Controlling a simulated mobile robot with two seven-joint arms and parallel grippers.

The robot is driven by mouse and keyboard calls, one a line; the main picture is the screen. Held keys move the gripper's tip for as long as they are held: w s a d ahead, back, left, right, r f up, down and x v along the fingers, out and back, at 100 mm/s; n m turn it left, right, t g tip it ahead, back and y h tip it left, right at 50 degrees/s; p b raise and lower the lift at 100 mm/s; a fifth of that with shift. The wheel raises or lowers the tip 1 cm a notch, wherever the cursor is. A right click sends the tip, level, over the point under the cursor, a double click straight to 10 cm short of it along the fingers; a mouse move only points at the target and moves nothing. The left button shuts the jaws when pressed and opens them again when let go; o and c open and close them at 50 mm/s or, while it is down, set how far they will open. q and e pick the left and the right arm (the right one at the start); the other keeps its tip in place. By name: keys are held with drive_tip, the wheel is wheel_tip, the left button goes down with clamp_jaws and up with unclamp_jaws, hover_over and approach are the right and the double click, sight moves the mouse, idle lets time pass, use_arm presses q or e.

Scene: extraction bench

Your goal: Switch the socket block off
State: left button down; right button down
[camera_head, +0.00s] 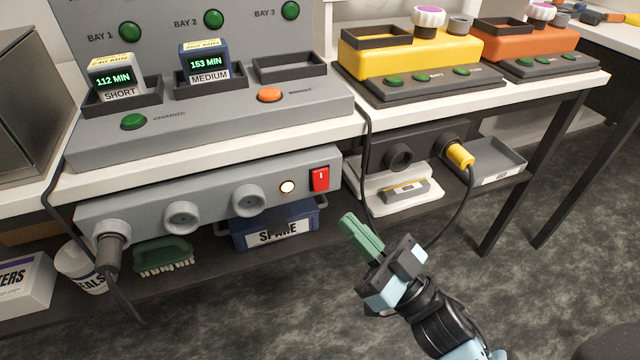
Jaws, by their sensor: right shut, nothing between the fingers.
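The grey socket block (210,203) is fixed along the front of the bench, below the worktop. Its red rocker switch (320,179) is at the block's right end, with a white mark on its upper part. A round pale lamp (287,187) beside the switch looks lit. A dark plug (110,249) sits in the leftmost socket; the other sockets are empty. My right gripper (350,228) has green fingers, shut and empty, pointing up and left. It is below and right of the switch, apart from it. My left gripper is not in view.
Above the block is a grey charger (215,120) with two timer packs. A yellow unit (410,55) and an orange unit (525,45) stand to the right. A black cable (367,160) hangs right of the switch. A blue SPARE bin (275,232) and green brush (165,255) are below.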

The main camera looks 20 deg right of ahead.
sight(315, 177)
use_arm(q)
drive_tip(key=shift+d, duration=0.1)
